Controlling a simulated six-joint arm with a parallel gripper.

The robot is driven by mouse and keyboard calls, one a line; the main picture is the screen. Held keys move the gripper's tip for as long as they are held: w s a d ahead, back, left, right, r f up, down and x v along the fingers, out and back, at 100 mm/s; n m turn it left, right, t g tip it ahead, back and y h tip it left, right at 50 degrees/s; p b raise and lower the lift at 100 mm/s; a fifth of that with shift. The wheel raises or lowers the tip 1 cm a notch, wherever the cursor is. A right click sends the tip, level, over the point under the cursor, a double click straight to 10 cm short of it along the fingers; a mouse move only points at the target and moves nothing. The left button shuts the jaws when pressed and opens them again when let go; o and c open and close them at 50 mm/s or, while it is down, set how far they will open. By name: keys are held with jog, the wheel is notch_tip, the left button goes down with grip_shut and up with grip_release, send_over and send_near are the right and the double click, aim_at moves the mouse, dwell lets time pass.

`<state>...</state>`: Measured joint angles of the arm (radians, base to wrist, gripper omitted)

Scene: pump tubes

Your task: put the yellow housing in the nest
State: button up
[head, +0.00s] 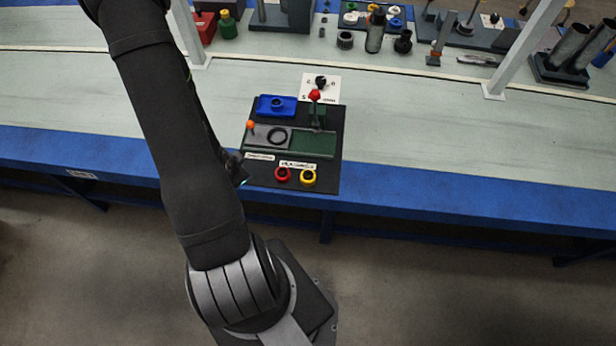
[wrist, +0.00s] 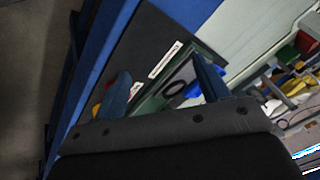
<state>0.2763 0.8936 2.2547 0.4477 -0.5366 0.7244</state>
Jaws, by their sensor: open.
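The yellow housing (head: 308,177) is a small ring-shaped part standing on the front of a black mat, right of a red one. The nest appears to be the dark round ring (head: 277,136) on the grey plate of the green fixture; it also shows between my fingers in the wrist view (wrist: 174,88). My gripper (head: 240,172) is at the mat's left front edge, left of the housing, mostly hidden by my arm. In the wrist view my gripper (wrist: 163,85) has its two fingers wide apart with nothing between them. The left finger partly hides the red and yellow parts there.
A red ring part (head: 283,175) sits beside the housing. A blue block (head: 277,105) and a red-knobbed lever (head: 315,97) stand behind and right of the nest; an orange knob (head: 250,125) is left. The pale bench right of the mat is clear (head: 430,150).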

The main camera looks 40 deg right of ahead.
jog(key=s+d+r+g+h, duration=0.2)
jog(key=s+r+h, duration=0.1)
jog(key=s, duration=0.4)
jog(key=s+d+r+g+h, duration=0.1)
jog(key=s+d+r+h, duration=0.15)
jog(key=s, duration=0.45)
send_near(305, 177)
jog(key=shift+y, duration=0.25)
jog(key=x, duration=0.4)
jog(key=shift+s+d+f, duration=0.1)
jog(key=shift+s+d, duration=0.2)
jog(key=shift+d, duration=0.05)
jog(key=shift+w+x, duration=0.15)
jog(key=shift+x, duration=1.25)
jog(key=shift+w+x, duration=0.1)
jog(key=shift+x, duration=1.3)
jog(key=c, duration=1.1)
